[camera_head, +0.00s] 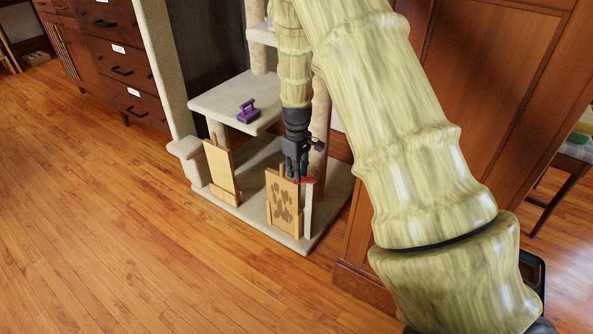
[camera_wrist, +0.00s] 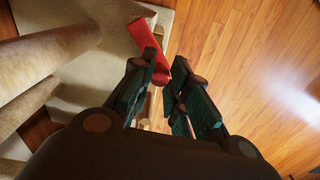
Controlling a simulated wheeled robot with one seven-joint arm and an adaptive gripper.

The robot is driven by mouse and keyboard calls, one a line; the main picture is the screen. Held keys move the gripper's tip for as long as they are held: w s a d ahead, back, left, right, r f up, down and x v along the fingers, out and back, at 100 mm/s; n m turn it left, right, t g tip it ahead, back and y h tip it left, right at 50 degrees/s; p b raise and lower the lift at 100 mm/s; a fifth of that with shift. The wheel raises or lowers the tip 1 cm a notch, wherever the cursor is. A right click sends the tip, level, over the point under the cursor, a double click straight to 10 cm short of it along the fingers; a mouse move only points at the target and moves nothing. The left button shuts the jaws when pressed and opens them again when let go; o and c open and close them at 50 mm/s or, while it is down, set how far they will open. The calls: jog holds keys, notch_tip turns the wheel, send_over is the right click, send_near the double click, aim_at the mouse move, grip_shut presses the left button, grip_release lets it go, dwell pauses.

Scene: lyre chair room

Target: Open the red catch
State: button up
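The red catch (camera_wrist: 146,40) is a smooth red bar near the top middle of the wrist view. Its lower end reaches to my fingertips. In the head view only a small red strip of it (camera_head: 308,180) shows, beside the top of a wooden panel with a paw print (camera_head: 283,205). My gripper (camera_wrist: 166,70) has its two fingers apart, with a narrow gap between them. In the head view my gripper (camera_head: 293,174) points down just above the panel and close to the catch. I cannot tell whether a finger touches the catch.
A carpeted cat tree (camera_head: 237,92) surrounds this spot, with a purple object (camera_head: 247,110) on its platform. A second wooden panel (camera_head: 221,170) stands to the left. A wooden cabinet (camera_head: 480,110) rises on the right. The wooden floor (camera_head: 120,230) at front left is clear.

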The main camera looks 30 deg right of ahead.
grip_shut()
jog(key=shift+r+p, duration=0.15)
jog(key=shift+p, duration=0.3)
jog(key=shift+w+d+p, duration=0.1)
jog(key=shift+w+p, duration=0.05)
jog(key=shift+p, duration=0.25)
jog(key=p, duration=0.1)
jog(key=m+p, duration=0.1)
jog(key=p, duration=0.1)
jog(key=m+p, duration=0.1)
jog(key=shift+w+d+r, duration=0.2)
jog(key=shift+w+d, duration=0.05)
jog(key=shift+w, duration=0.1)
jog(key=shift+w+d+f+m+p, duration=0.1)
jog(key=shift+w+d+m+p, duration=0.15)
jog(key=shift+m+p, duration=0.8)
jog(key=shift+w+d+f+m+p, duration=0.15)
jog(key=shift+d+m+p, duration=0.15)
jog(key=shift+m+p, duration=0.75)
jog(key=shift+w+d+f+m+p, duration=0.1)
jog(key=shift+w+d+m+p, duration=0.3)
jog(key=shift+p, duration=1.1)
jog(key=shift+s+a+m, duration=0.1)
jog(key=shift+s+m, duration=0.05)
jog(key=shift+m, duration=0.15)
jog(key=o, duration=0.8)
grip_release()
